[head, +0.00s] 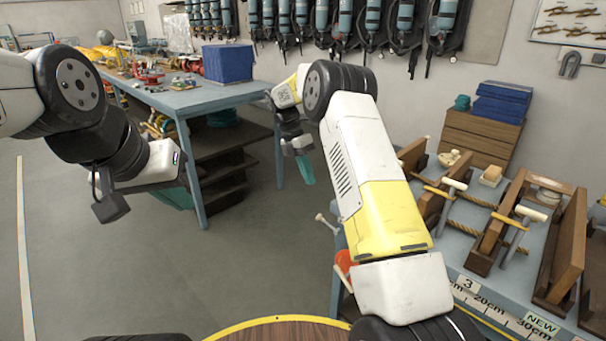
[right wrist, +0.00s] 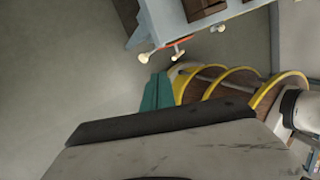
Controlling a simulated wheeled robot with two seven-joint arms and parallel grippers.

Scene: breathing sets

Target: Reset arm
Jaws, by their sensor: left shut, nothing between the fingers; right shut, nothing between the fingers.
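My left arm comes in from the left in the head view. Its gripper (head: 174,194) points down over the floor, with the teal fingers partly hidden behind the wrist. It is shut and empty. My right arm, white and yellow, reaches forward and bends at the elbow in the middle of the head view. Its gripper (head: 306,170) hangs down in front of the far blue table, with the teal fingers shut and empty. The right gripper's fingers also show in the right wrist view (right wrist: 156,92), above the floor and touching nothing.
A blue table (head: 205,98) with a blue box (head: 228,62) stands at the back left. A workbench (head: 478,292) with wooden racks (head: 562,250) and T-handled tools is at the right. Breathing sets (head: 322,18) hang on the back wall. The floor (head: 110,265) at the left is clear.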

